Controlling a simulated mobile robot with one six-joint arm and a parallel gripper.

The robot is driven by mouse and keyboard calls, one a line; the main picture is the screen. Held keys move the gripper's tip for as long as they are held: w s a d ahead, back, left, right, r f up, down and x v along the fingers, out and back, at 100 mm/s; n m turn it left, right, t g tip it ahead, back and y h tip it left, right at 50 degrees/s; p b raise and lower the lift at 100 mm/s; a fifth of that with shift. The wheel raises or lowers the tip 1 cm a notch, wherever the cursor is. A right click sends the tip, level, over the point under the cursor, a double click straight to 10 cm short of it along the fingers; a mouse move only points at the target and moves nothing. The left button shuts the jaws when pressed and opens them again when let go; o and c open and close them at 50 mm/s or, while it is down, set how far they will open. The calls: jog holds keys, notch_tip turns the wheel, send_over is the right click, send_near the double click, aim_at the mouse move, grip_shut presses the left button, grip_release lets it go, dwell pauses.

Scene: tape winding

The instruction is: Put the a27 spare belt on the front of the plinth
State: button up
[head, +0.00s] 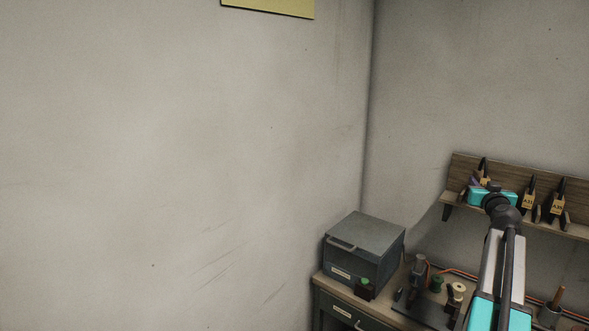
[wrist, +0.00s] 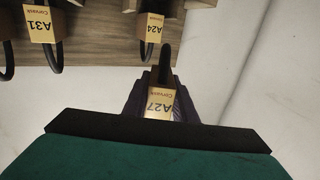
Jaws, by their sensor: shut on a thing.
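The A27 spare belt, a thin black loop with a tan A27 tag (wrist: 160,103), is between the dark purple fingers of my gripper (wrist: 162,90) in the wrist view. My gripper is shut on it. In the head view my gripper (head: 474,183) is at the left end of the wooden wall rack. One belt with a tan tag (head: 484,181) shows beside it, its lettering partly hidden. Whether the A27 belt touches the rack I cannot tell. No part on the bench is clearly readable as the plinth; my arm hides some of the bench.
The wooden rack (head: 470,166) also holds the A31 belt (head: 528,200) and another belt (head: 558,209). The A24 belt (wrist: 154,28) hangs close by in the wrist view. Below, a grey metal box (head: 363,250), a dark base (head: 424,308) and several spools stand on the bench (head: 335,287).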

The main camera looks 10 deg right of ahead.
jog(key=w+a+f+n+t+y, duration=0.1)
jog(key=w+a+f+n+y, duration=0.2)
jog(key=a+f, duration=0.6)
jog(key=w+a+f+n+t+y, duration=0.1)
jog(key=w+a+f+n+y, duration=0.15)
jog(key=a+f+y, duration=0.65)
jog(key=w+a+f+n+y, duration=0.1)
jog(key=w+a+f+n, duration=0.15)
jog(key=a, duration=1.15)
jog(key=s+a+f+n+g+y, duration=0.2)
jog(key=s+a+n+y, duration=0.15)
jog(key=a, duration=0.75)
jog(key=s+a+f+n+g+y, duration=0.1)
jog(key=s+a+n+g+y, duration=0.25)
jog(key=a, duration=0.85)
jog(key=s+a+f+n+g+y, duration=0.15)
jog(key=s+a+y, duration=0.25)
jog(key=a, duration=0.7)
notch_tip(320, 180, down, 11)
jog(key=b, duration=1)
jog(key=shift+d+r+n, duration=0.15)
jog(key=shift+r+n, duration=0.05)
jog(key=shift+n, duration=0.25)
jog(key=shift+d, duration=0.1)
